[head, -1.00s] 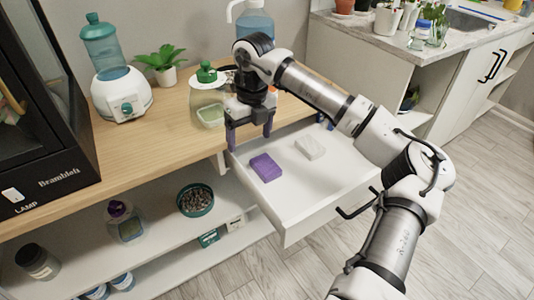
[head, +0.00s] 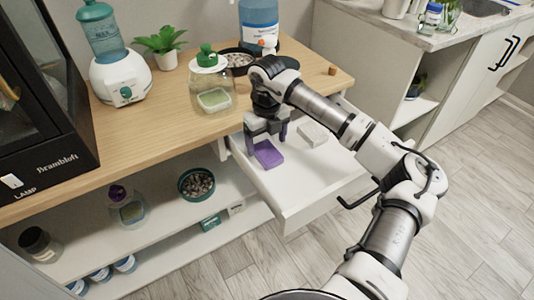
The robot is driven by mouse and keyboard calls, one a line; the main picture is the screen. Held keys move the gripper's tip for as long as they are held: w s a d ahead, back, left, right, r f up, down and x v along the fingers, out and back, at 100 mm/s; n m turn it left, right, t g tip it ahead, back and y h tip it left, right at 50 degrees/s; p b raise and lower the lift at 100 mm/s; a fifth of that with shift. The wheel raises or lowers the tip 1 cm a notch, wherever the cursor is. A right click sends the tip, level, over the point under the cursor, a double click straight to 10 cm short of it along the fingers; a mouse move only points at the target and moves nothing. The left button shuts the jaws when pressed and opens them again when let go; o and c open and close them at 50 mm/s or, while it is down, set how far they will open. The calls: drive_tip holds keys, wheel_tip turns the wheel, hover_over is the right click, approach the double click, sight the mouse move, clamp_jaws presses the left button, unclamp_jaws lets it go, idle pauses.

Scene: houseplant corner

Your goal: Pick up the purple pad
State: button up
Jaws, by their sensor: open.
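A white pad (head: 313,135) lies in the drawer to the right of my gripper.
A glass jar with a green lid (head: 211,85) stands on the wooden counter (head: 150,130) behind the drawer. A bowl of pebbles (head: 196,184) and bottles sit on the shelf at left. A black cabinet (head: 40,120) stands far left.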

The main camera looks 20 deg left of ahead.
sight(267, 151)
drive_tip(key=shift+w+f, duration=0.2)
drive_tip(key=shift+f, duration=1.6)
drive_tip(key=c, duration=1.1)
drive_tip(key=shift+o, duration=0.2)
drive_tip(key=shift+r, duration=0.15)
wheel_tip(267, 151, up, 20)
drive_tip(key=o, duration=0.4)
drive_tip(key=shift+a, duration=0.1)
drive_tip(key=c, duration=0.3)
